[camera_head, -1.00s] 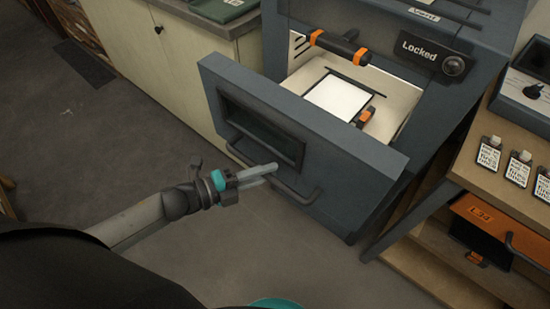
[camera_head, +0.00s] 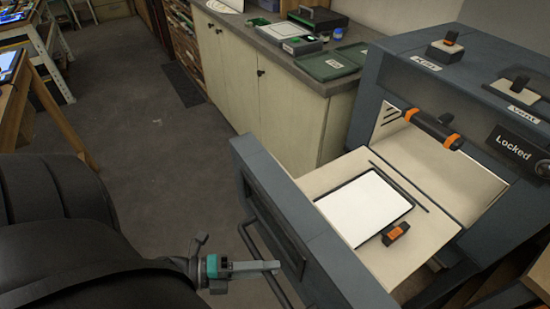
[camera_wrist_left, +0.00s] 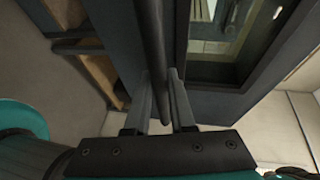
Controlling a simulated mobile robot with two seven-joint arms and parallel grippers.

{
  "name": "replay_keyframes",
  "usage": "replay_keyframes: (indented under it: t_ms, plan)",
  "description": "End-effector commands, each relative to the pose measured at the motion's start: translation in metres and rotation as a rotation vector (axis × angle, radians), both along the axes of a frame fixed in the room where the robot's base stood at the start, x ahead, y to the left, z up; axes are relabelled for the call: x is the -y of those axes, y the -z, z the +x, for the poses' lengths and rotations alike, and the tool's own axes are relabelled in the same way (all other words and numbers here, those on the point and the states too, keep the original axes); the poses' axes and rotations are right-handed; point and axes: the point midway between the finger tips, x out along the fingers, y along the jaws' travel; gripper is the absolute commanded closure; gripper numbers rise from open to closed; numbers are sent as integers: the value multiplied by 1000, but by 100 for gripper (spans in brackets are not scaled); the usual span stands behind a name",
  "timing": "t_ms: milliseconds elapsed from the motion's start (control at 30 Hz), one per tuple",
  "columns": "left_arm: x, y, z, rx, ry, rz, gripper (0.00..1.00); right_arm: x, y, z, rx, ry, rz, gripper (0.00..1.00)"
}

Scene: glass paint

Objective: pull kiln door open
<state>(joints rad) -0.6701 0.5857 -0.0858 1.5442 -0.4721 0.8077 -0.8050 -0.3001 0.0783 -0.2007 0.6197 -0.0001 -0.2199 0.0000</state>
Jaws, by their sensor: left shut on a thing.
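The dark grey kiln (camera_head: 400,75) stands at the right in the head view. Its front door (camera_head: 310,235) stands well out from the body, with a cream tray surface showing behind it. The bar handle (camera_head: 262,262) runs along the door's outer face. My left gripper (camera_head: 272,267) is at this handle. In the left wrist view, the two fingers (camera_wrist_left: 160,103) are shut around the dark handle bar (camera_wrist_left: 160,45), with the door's window beside it. My right gripper is not in view.
A white sheet (camera_head: 365,205) in a dark frame lies on the cream surface, with an orange and black block (camera_head: 395,233) beside it. A cabinet (camera_head: 265,85) with green trays on top stands behind the door. Open floor (camera_head: 150,160) lies to the left.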

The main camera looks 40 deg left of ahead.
Motion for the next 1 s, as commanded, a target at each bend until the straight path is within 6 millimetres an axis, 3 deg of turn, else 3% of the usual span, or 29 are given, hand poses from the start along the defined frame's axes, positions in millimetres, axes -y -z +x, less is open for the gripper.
replay_keyframes:
  t_ms: [367,400,667,1000]
  plan:
    - [-1,0,-2,-1,0,-1,100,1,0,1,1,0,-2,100]
    - [-1,0,-2,-1,0,-1,77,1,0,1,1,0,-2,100]
    - [-1,0,-2,0,0,0,48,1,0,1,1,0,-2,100]
    - [-1,0,-1,0,0,0,48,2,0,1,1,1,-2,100]
